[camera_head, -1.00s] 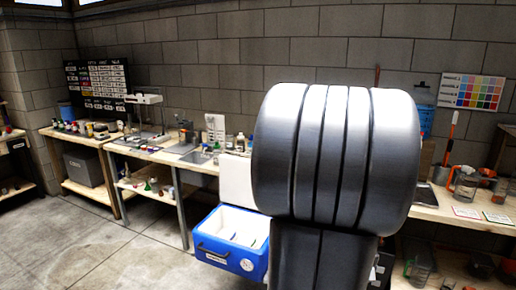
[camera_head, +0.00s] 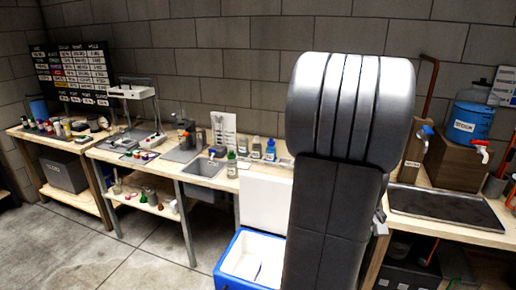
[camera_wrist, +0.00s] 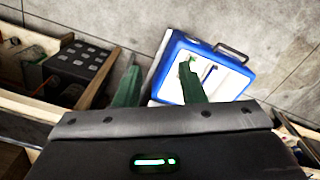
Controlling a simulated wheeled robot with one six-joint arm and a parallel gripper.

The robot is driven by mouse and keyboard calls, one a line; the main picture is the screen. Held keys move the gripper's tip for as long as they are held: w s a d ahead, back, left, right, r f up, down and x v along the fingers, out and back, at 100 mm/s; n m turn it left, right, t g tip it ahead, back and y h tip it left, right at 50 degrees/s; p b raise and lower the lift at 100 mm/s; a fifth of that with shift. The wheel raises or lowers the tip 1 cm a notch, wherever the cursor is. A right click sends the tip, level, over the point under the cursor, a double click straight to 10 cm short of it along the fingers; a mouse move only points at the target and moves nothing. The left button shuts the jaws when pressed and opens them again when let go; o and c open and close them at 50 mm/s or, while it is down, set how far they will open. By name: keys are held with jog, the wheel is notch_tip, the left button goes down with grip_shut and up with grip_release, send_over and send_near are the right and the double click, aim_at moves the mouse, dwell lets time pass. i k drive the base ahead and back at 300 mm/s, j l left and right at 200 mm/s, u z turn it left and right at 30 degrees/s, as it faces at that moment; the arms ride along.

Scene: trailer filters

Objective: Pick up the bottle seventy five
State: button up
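Several small bottles stand on the bench beside the sink in the head view: a green-capped clear bottle (camera_head: 232,165), a small bottle (camera_head: 256,149) and a blue-capped bottle (camera_head: 270,150). Their labels are too small to read, so I cannot tell which is bottle seventy five. My gripper (camera_wrist: 158,86) shows in the wrist view as two green fingers spread apart, with nothing between them. It is above the floor near an open blue cooler. In the head view my arm blocks the middle and hides the gripper.
The open blue cooler (camera_head: 228,278) stands on the floor before the bench; it also shows in the wrist view (camera_wrist: 168,60). A sink (camera_head: 203,167) is in the bench. A blue water jug (camera_head: 470,124) and a dark tray (camera_head: 447,207) are at right. Floor at left is clear.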

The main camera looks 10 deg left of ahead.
aim_at(231, 166)
jog(key=i+j, duration=0.25)
jog(key=i+j+z, duration=0.1)
jog(key=i+j, duration=0.15)
jog(key=j, duration=0.25)
jog(key=i+j, duration=0.25)
jog(key=j, duration=0.15)
jog(key=i+j+z, duration=0.1)
jog(key=i+j, duration=0.15)
jog(key=j, duration=0.15)
jog(key=i+j, duration=0.2)
jog(key=j, duration=0.2)
jog(key=i+j, duration=0.25)
jog(key=j, duration=0.15)
jog(key=i+j+z, duration=0.1)
jog(key=j, duration=0.3)
jog(key=i+j, duration=0.3)
jog(key=j, duration=0.15)
jog(key=z, duration=0.05)
